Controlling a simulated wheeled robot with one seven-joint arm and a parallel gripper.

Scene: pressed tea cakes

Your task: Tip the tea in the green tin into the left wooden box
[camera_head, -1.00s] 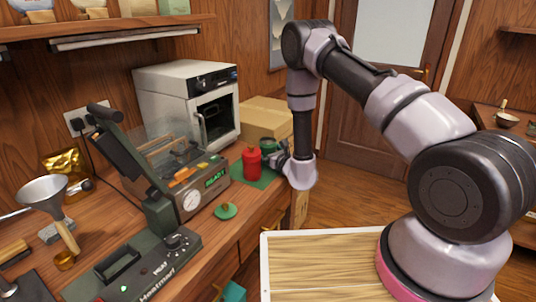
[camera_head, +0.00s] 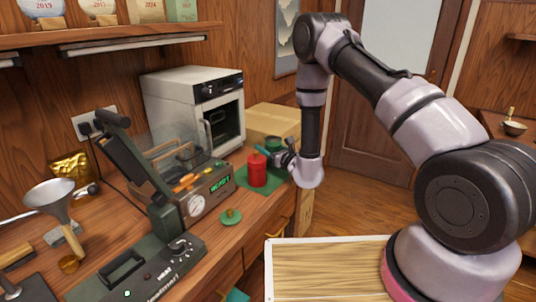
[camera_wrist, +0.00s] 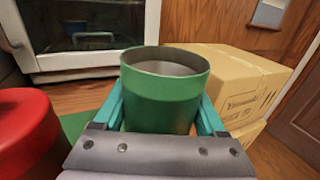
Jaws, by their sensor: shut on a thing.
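The green tin (camera_wrist: 165,95) is upright and open-topped in the wrist view; its inner wall is grey and no tea shows from this angle. My gripper (camera_wrist: 163,112) is shut on it, with a teal finger on each side. In the head view the green tin (camera_head: 272,144) is small and partly hidden by my gripper (camera_head: 284,152), near the far end of the counter, just behind the red tin (camera_head: 257,171). The tin's base is hidden. I cannot pick out the left wooden box in either view.
The red tin stands close on the left, on a green mat (camera_head: 243,184). Cardboard boxes (camera_head: 270,122) and a white oven (camera_head: 180,95) are behind. A sealing machine (camera_head: 205,190), a green lid (camera_head: 231,217) and a funnel (camera_head: 48,194) occupy the counter.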

